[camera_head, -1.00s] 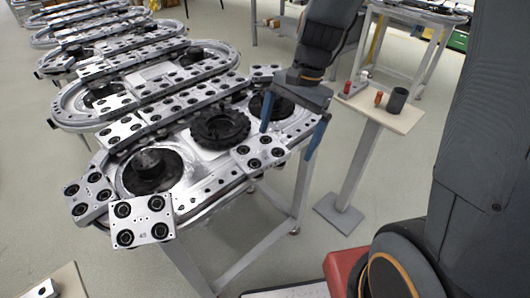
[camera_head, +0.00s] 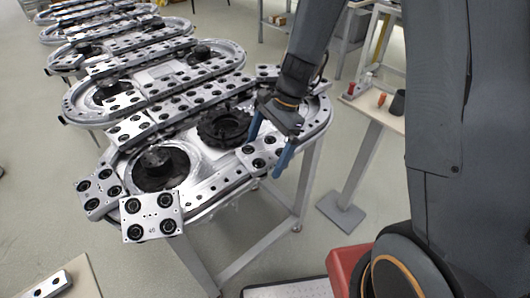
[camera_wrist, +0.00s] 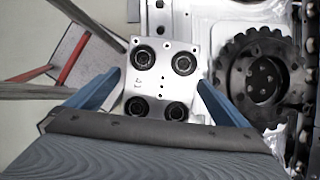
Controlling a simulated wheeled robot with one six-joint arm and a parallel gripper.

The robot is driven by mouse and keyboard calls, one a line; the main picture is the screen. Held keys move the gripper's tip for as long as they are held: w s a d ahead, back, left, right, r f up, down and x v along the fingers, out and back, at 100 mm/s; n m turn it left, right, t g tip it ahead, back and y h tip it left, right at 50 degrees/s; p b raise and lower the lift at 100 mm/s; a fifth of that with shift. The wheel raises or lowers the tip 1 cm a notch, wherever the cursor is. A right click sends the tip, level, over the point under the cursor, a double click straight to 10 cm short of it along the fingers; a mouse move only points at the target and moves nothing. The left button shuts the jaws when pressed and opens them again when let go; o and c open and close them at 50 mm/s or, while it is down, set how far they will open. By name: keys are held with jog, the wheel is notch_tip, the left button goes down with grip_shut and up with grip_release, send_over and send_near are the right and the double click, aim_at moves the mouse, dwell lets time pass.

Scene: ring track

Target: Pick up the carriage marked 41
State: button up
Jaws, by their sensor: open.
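A silver carriage (camera_wrist: 160,55) with black round wheels lies between the fingers of my gripper (camera_wrist: 159,80) in the wrist view. It has a small mark that I cannot read for sure. The fingers are open, one on each side of the plate; I cannot tell how far above it they are. In the head view the blue fingers of my gripper (camera_head: 264,156) are over this carriage (camera_head: 262,152) on the near right curve of the track, partly covering it. Another carriage (camera_head: 151,216) at the near corner bears a number too small to read.
The oval ring track (camera_head: 215,195) carries several other carriages, with a dark toothed wheel (camera_head: 224,128) in its middle. A small stand (camera_head: 362,108) with red and dark parts is at the right. More tracks extend behind at the upper left.

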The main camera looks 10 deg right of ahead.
jog(key=c, duration=1.9)
jog(key=shift+c, duration=1.1)
jog(key=shift+w+r, duration=0.1)
jog(key=shift+r, duration=0.05)
